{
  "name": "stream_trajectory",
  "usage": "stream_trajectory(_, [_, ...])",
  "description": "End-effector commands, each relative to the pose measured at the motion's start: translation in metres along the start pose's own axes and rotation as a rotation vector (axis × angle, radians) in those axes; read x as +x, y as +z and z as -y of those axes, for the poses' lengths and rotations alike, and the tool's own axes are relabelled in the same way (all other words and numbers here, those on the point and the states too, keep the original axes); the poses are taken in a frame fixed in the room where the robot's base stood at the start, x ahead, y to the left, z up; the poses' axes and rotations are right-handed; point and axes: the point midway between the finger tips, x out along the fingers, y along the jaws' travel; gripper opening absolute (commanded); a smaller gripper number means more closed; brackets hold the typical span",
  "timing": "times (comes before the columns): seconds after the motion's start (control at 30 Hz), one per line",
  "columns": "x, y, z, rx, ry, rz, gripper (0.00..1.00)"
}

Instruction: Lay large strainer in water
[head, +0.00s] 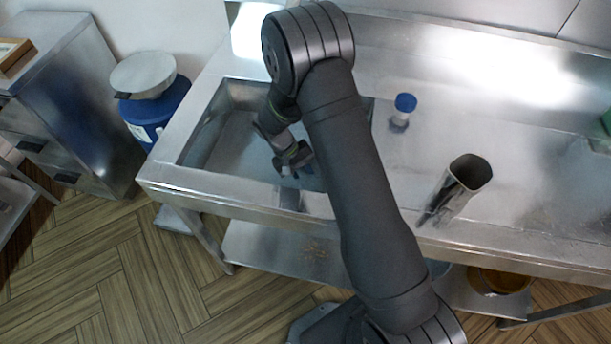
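My gripper (293,166) hangs over the front part of a rectangular steel sink basin (222,150), seen from above and behind my arm. The fingers are small and dark here, and I cannot tell whether they are open or shut, or whether they hold anything. I cannot make out a large strainer anywhere in the picture. The basin has a grey, slightly shiny inside, and I cannot tell its water level. My arm hides the right part of the basin.
On the steel counter right of my arm stand a blue-capped container (403,108) and a tall open metal holder (461,182). A blue drum (165,108) with a round metal top is left of the sink. A brownish bowl (500,281) sits on the lower shelf.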

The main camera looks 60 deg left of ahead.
Motion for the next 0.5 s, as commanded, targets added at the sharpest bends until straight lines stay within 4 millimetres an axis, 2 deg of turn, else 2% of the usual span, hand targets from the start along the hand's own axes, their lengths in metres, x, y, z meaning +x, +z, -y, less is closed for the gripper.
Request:
stream_trajectory(0.27, [-0.007, 0.001, -0.001, 0.000, 0.000, -0.002, 0.26])
stream_trajectory(0.37, [-0.021, 0.000, -0.001, 0.001, 0.000, -0.004, 0.26])
stream_trajectory(0.5, [-0.051, 0.000, -0.001, 0.000, 0.000, -0.005, 0.26])
